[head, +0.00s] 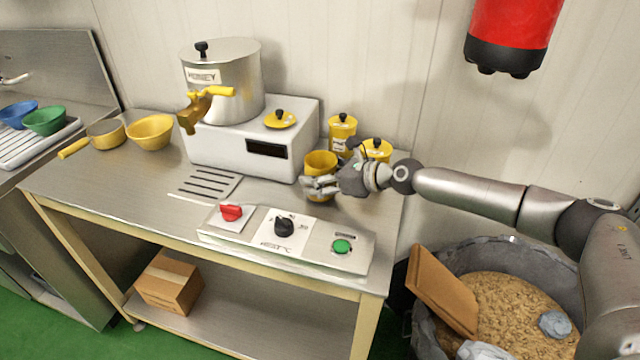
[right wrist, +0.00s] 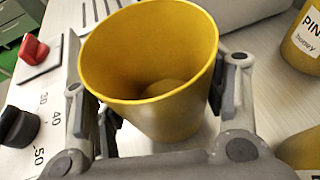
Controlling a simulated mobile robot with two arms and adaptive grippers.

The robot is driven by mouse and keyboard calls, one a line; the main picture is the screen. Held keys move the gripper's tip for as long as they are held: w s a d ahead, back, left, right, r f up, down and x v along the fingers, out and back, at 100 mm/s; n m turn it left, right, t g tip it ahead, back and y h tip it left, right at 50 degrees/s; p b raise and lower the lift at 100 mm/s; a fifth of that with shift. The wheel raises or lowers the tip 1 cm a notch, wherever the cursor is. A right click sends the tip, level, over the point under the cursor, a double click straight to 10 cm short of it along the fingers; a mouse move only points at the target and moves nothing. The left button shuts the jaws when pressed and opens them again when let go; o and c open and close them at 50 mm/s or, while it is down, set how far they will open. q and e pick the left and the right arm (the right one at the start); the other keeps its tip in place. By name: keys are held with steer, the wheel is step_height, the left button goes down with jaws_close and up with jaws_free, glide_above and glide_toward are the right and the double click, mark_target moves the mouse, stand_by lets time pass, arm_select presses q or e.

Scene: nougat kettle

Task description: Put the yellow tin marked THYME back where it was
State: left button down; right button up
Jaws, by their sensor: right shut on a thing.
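An open yellow tin (head: 321,160) is between the fingers of my right gripper (head: 322,186), over the right part of the steel table. The right wrist view shows the tin (right wrist: 160,75) upright or slightly tilted, without a lid, with something yellowish at its bottom. No label shows on it, so I cannot read THYME. I cannot tell whether its base touches the table. Two lidded yellow tins stand behind it: one at the back (head: 342,132) and one nearer my wrist (head: 377,150), partly hidden. A label starting "PIN", with "honey", shows on a tin (right wrist: 303,40) in the wrist view.
A yellow lid (head: 280,119) lies on the white machine (head: 235,150) beside the HONEY kettle (head: 235,85). A control panel (head: 300,245) with knobs lines the table's front. A yellow bowl (head: 151,131) and yellow pan (head: 105,132) are left. A grey tub (head: 425,325) stands right.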

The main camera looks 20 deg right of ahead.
steer(key=shift+w+f, duration=0.1)
steer(key=shift+f, duration=0.45)
steer(key=o, duration=1.3)
steer(key=shift+f, duration=0.15)
steer(key=shift+o, duration=0.2)
